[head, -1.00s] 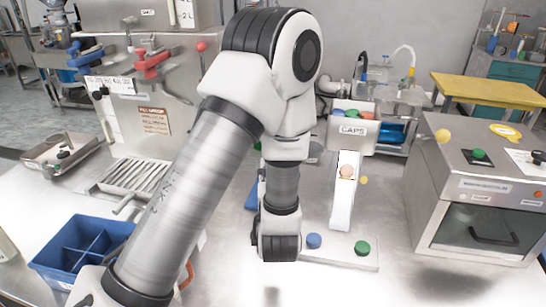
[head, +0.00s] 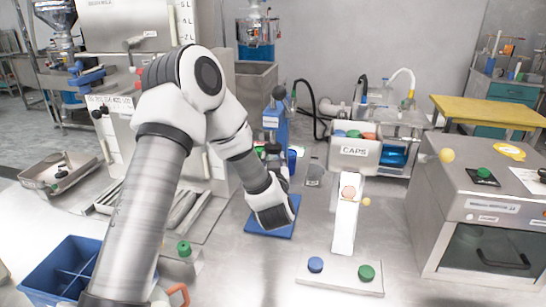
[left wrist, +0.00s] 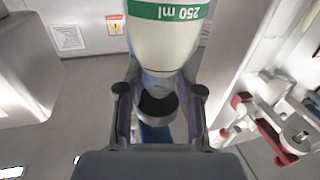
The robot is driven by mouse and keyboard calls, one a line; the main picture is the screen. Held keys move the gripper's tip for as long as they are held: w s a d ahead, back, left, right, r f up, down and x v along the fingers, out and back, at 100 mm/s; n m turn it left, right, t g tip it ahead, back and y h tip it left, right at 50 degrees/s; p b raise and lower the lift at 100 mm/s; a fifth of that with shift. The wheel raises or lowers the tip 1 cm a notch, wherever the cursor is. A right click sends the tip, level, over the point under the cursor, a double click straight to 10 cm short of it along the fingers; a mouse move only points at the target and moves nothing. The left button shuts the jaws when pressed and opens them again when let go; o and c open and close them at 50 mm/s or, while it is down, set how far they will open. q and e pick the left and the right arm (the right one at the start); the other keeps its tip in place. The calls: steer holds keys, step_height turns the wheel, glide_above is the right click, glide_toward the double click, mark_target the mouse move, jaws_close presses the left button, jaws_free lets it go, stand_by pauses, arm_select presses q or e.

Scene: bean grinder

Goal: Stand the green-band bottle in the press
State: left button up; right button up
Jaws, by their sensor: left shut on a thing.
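The green-band bottle (left wrist: 165,45) is pale, with a green band marked "250 ml", in the left wrist view. My left gripper (left wrist: 160,95) is shut on it, a finger on each side of its narrower end. In the head view my left wrist hangs over the blue base plate (head: 282,232) of the press (head: 276,122). My wrist hides part of the press. The bottle cannot be made out clearly in the head view, so its gap to the press cannot be told. My right gripper is not in view.
A CAPS bin (head: 354,150) stands behind a white sloped chute. A board with a blue and a green cap (head: 366,272) lies in front. A blue divided crate (head: 62,262) is at left, a steel box machine (head: 490,235) at right. The table's front middle is clear.

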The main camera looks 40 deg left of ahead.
arm_select(q)
steer(key=shift+d, duration=0.15)
steer(key=shift+f+b, duration=0.3)
steer(key=shift+b, duration=0.05)
steer(key=o, duration=1)
steer(key=shift+r, duration=0.15)
steer(key=shift+r+p, duration=0.35)
steer(key=shift+p, duration=0.05)
steer(key=b+v, duration=0.3)
steer(key=v, duration=0.9)
